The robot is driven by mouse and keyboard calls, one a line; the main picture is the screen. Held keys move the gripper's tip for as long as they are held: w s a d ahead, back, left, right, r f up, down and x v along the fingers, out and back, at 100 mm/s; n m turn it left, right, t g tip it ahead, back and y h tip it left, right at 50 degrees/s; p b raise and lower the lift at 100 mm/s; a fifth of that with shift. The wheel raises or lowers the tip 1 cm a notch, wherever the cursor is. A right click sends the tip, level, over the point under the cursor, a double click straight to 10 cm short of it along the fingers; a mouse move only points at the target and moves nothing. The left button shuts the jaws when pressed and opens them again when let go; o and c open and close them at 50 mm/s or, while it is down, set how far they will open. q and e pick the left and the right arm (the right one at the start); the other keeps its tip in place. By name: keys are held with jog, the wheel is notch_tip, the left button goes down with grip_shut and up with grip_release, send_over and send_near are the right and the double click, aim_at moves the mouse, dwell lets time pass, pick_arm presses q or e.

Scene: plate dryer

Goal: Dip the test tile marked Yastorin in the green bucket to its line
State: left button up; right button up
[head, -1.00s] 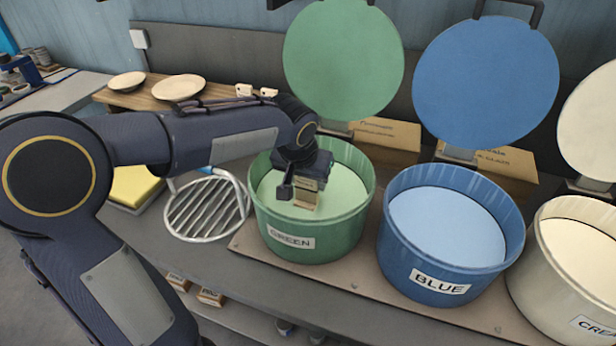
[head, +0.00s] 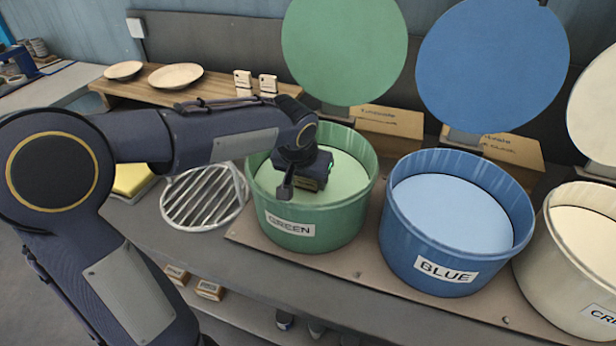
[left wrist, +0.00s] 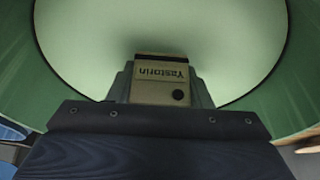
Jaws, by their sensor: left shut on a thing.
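My left gripper (head: 305,178) is shut on the test tile and points down inside the green bucket (head: 335,228), low over the pale green liquid (head: 345,185). In the left wrist view the cream tile (left wrist: 160,82) sits between the fingers, with "Yastorin" upside down, a dark dot near the gripper and a dark band at its far edge. The pale green liquid (left wrist: 160,25) fills the view behind it. The gripper hides the tile in the head view, and I cannot tell how deep its lower end is. My right gripper is not in view.
The blue bucket (head: 400,225) and cream bucket (head: 550,260) stand to the right, lids raised. A round wire rack (head: 205,197) is left of the green bucket. Two labelled tiles (head: 243,80) (head: 268,83) and two plates (head: 175,76) (head: 123,70) are on a wooden shelf behind.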

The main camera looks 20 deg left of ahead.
pick_arm(q)
jog(key=shift+f+b, duration=0.3)
jog(key=shift+b, duration=0.05)
dwell(0.3)
jog(key=shift+r, duration=0.15)
dwell(1.0)
notch_tip(320, 180, up, 14)
jog(key=p, duration=1.1)
dwell(0.8)
dwell(1.8)
